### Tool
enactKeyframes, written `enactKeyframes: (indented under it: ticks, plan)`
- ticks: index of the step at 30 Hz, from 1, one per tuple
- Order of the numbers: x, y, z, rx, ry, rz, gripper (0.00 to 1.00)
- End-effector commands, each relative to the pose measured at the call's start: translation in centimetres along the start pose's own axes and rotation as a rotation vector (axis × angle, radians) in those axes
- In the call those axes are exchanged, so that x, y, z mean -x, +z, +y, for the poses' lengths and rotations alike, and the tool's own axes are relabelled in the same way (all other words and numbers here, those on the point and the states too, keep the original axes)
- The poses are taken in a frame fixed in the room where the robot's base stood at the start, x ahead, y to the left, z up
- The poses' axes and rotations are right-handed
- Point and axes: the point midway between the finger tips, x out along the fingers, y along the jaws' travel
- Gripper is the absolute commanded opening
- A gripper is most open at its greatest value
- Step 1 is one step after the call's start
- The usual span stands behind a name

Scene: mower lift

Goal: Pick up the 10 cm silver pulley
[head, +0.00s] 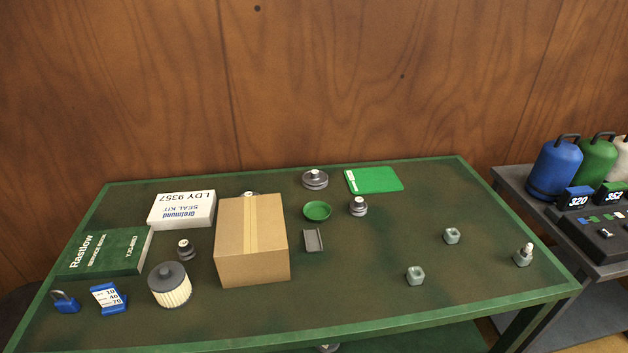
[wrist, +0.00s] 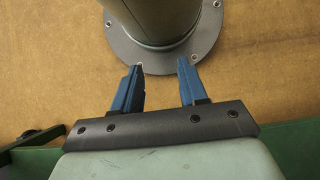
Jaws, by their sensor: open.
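Several grey pulley-like parts are on the green table in the head view. The widest fully visible pulley (head: 315,179) lies flat near the back edge. A smaller stepped pulley (head: 358,206) is right of the green dish, and another small one (head: 186,250) is left of the cardboard box. A further round grey part (head: 250,194) is mostly hidden behind the box. I cannot tell from the picture which measures 10 cm. My gripper (wrist: 160,66) shows only in the wrist view. Its blue fingers are apart with nothing between them, and no pulley is in that view.
The cardboard box (head: 251,240) stands tall mid-table. Around it are a seal kit box (head: 181,209), green service book (head: 105,251), filter (head: 170,285), green dish (head: 317,210), grey bracket (head: 313,240) and green packet (head: 374,179).

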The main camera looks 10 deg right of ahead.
Motion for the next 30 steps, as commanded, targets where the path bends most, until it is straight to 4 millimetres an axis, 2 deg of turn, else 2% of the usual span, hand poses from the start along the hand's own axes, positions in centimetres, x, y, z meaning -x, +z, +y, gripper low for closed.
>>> enactKeyframes:
  ticks: [1,6,13,16,20,23,30]
  plan:
    - [0.0,0.0,0.0,0.000,0.000,0.000,0.45]
    - [0.0,0.0,0.0,0.000,0.000,0.000,0.60]
    - [0.0,-0.1,0.0,0.002,0.003,0.001,0.60]
    - [0.1,-0.9,-0.2,0.013,0.025,0.012,0.60]
    - [0.5,-3.1,-0.7,0.046,0.093,0.044,0.60]
    - [1.1,-5.6,-1.6,0.084,0.167,0.087,0.60]
    - [2.8,-11.2,-5.0,0.180,0.333,0.203,0.60]
